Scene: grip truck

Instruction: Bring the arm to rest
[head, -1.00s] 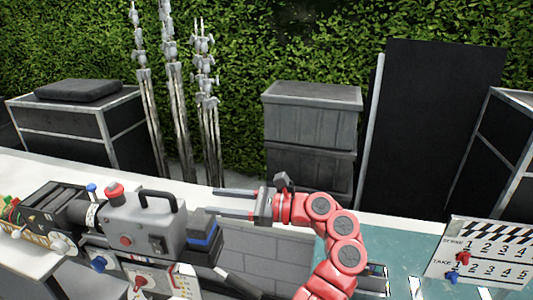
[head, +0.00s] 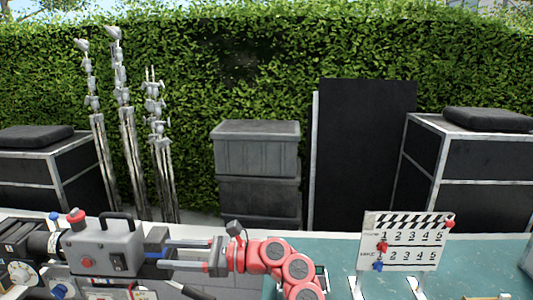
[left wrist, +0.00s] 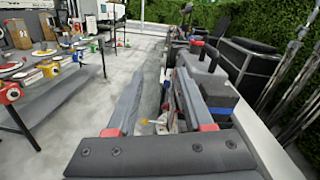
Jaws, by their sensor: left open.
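My left gripper (head: 163,254) is at the end of a red arm, low in the head view. Its two long grey fingers point left, apart, with nothing seen held between them. The tips are close to the right end of a grey camera-like device (head: 105,247) with a black top handle; I cannot tell whether they touch it. In the left wrist view the spread fingers (left wrist: 158,68) reach forward over grey floor, and the device (left wrist: 205,68) is just right of the right finger. My right gripper is not in view.
A clapperboard (head: 405,240) with red and blue knobs stands on the teal surface (head: 335,250) at right. Silver stands (head: 128,140), stacked grey bins (head: 257,150), a black panel (head: 365,150) and black cases stand behind. A table with colourful items (left wrist: 70,85) is at left in the wrist view.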

